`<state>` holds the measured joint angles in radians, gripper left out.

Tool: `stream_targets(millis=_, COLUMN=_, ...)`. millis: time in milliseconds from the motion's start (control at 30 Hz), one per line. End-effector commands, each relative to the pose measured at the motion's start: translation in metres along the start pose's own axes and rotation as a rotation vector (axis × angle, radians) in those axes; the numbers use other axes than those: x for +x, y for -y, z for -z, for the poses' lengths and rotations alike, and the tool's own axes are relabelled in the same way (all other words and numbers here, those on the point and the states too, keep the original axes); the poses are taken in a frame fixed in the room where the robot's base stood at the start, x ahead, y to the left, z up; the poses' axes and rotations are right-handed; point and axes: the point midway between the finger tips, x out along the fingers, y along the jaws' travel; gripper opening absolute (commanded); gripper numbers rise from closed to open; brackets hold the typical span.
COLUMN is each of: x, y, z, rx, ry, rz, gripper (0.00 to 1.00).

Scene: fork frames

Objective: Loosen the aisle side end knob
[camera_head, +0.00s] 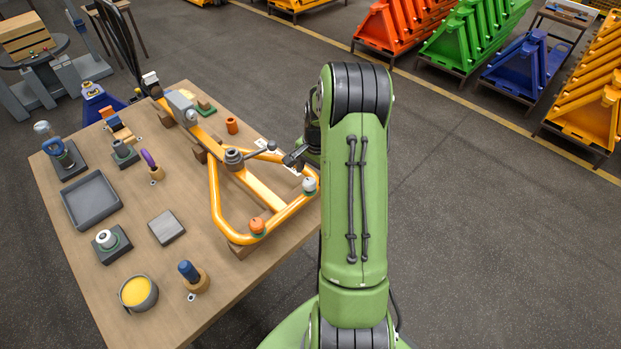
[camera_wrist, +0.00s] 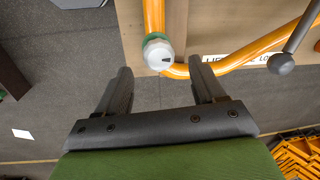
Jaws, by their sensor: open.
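The orange fork frame (camera_head: 213,196) lies on the wooden workbench (camera_head: 85,243). A white-capped end knob with a green collar (camera_head: 309,185) sits at its right corner, on the side toward the aisle. In the wrist view this knob (camera_wrist: 158,53) shows beyond the fingertips, roughly between their lines, with a dark mark on its cap. A second, orange end knob (camera_head: 257,226) with a green collar sits at the nearer corner. My gripper (camera_wrist: 165,82) is open and empty, apart from the knob. In the head view my gripper (camera_head: 294,158) is partly hidden by my arm.
A grey lever with a ball end (camera_head: 261,149) rises over the frame close to my gripper. A grey tray (camera_head: 91,200), a yellow-filled cup (camera_head: 138,292) and several knobs on blocks stand on the left of the bench. Open floor lies right of it; coloured racks (camera_head: 475,35) stand beyond.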

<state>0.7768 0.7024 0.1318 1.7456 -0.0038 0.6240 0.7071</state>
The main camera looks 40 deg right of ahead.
Motion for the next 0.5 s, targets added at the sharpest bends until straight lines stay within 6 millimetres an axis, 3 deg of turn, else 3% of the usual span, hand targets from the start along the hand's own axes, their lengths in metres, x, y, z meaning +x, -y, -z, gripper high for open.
stream_targets(millis=100, x=0.022, y=0.0, z=-0.001, rx=0.0, ry=0.002, rz=-0.002, gripper=0.69)
stream_targets(millis=200, x=0.032, y=0.0, z=0.0, rx=0.0, ry=0.0, rz=0.0, gripper=0.69)
stream_targets(millis=500, x=0.035, y=0.0, z=0.0, rx=0.0, ry=-0.001, rz=0.001, gripper=0.67)
